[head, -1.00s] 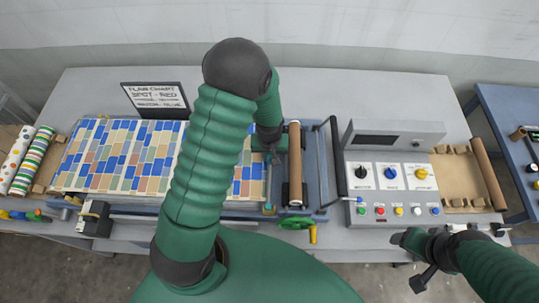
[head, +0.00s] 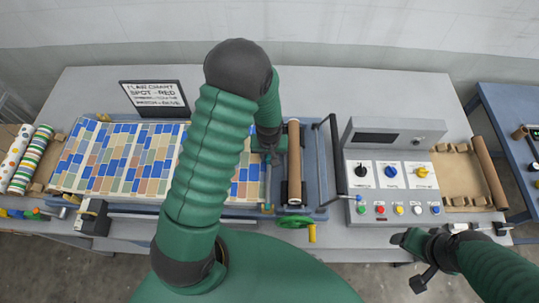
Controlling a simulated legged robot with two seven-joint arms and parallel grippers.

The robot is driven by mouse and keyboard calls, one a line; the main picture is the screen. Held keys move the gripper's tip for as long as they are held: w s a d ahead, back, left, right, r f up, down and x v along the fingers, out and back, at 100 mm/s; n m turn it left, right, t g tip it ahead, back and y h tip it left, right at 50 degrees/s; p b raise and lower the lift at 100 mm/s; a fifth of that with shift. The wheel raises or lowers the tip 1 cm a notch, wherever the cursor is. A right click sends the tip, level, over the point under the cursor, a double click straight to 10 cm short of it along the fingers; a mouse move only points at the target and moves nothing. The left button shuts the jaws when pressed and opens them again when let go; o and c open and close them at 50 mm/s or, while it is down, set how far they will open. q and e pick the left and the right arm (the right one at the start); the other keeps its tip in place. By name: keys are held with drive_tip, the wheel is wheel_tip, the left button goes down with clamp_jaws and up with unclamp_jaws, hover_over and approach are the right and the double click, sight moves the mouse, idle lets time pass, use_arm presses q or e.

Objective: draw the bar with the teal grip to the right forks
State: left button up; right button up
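A slim bar (head: 267,185) lies front to back at the right end of the patterned sheet (head: 110,160), just left of the brown roller. A small teal piece (head: 267,207) shows at its near end. My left gripper (head: 267,156) is at the far part of this bar, pointing down. Its fingers are small and partly hidden by my arm, so I cannot tell whether they hold the bar's grip. The right forks cannot be made out clearly. My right gripper (head: 412,261) is open and empty in front of the bench, at the lower right.
The brown roller (head: 294,165) stands in a blue frame with a green handwheel (head: 294,221). A control panel (head: 392,185) with knobs and buttons is to its right. A sign (head: 155,97) stands behind the sheet. Patterned rolls (head: 33,160) lie at the left.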

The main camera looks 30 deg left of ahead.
use_arm(q)
drive_tip(key=shift+o, duration=1.4)
drive_tip(key=shift+d, duration=0.1)
drive_tip(key=shift+r, duration=0.4)
wheel_tip(320, 180, up, 16)
drive_tip(key=s+d+b, duration=0.1)
drive_tip(key=b, duration=0.1)
drive_tip(key=shift+s, duration=0.25)
drive_tip(key=shift+f, duration=0.1)
